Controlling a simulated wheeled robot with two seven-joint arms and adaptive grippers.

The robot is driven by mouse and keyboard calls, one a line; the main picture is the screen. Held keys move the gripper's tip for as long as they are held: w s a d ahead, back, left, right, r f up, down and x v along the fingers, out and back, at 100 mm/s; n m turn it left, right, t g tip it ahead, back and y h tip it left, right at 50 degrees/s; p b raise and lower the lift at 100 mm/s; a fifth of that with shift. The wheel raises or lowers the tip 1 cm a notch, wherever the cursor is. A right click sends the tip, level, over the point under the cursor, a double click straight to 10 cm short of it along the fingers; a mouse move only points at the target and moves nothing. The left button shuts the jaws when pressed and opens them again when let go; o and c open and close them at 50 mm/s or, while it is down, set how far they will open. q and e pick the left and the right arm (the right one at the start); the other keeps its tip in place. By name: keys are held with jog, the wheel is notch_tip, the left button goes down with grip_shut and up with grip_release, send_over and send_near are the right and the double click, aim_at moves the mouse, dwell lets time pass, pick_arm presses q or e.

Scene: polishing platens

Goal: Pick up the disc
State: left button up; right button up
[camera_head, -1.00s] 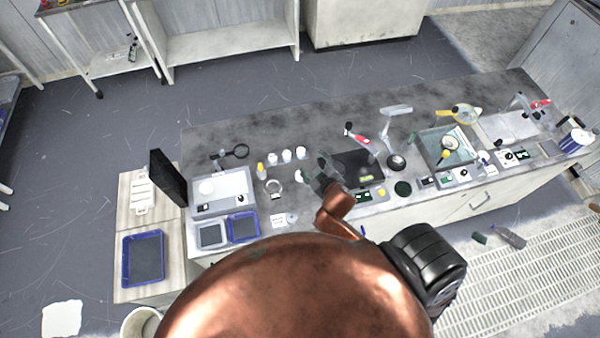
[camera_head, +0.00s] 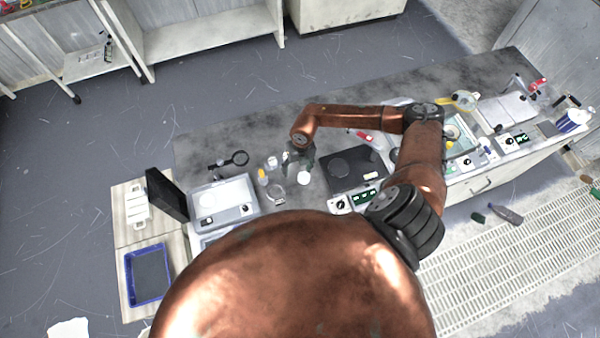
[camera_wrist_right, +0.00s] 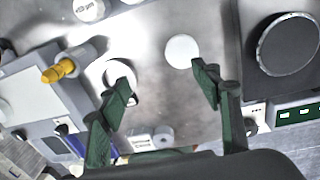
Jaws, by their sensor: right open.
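A small white disc (camera_wrist_right: 182,51) lies on the grey bench top in the right wrist view, near the tip of the right-hand finger. A round white item (camera_head: 304,178) beside my gripper in the head view looks like the same disc. My right gripper (camera_wrist_right: 160,76) is open and empty, its green fingers spread and pointing toward the disc. In the head view it shows small and dark (camera_head: 298,157) over the bench. A pale ring-shaped item (camera_wrist_right: 120,76) is partly hidden behind the left-hand finger. My left gripper is out of view.
A dark machine with a round black platen (camera_wrist_right: 289,45) stands close on the right. White bottles (camera_wrist_right: 88,9) and a yellow-nozzled item (camera_wrist_right: 60,70) are on the left. A grey device (camera_head: 224,198) stands left on the bench; the bench's back strip is fairly clear.

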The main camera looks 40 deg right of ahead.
aim_at(304, 176)
jog(key=d+h, duration=0.1)
jog(key=d, duration=0.2)
jog(key=shift+s+d+f, duration=0.1)
jog(key=shift+f, duration=0.05)
jog(key=shift+d+f, duration=0.1)
jog(key=shift+f, duration=0.8)
jog(key=f, duration=0.3)
jog(key=f+p, duration=0.1)
jog(key=f, duration=0.1)
jog(key=shift+s+a+f, duration=0.3)
jog(key=shift+c, duration=0.4)
jog(key=c, duration=1.2)
jog(key=shift+c, duration=0.2)
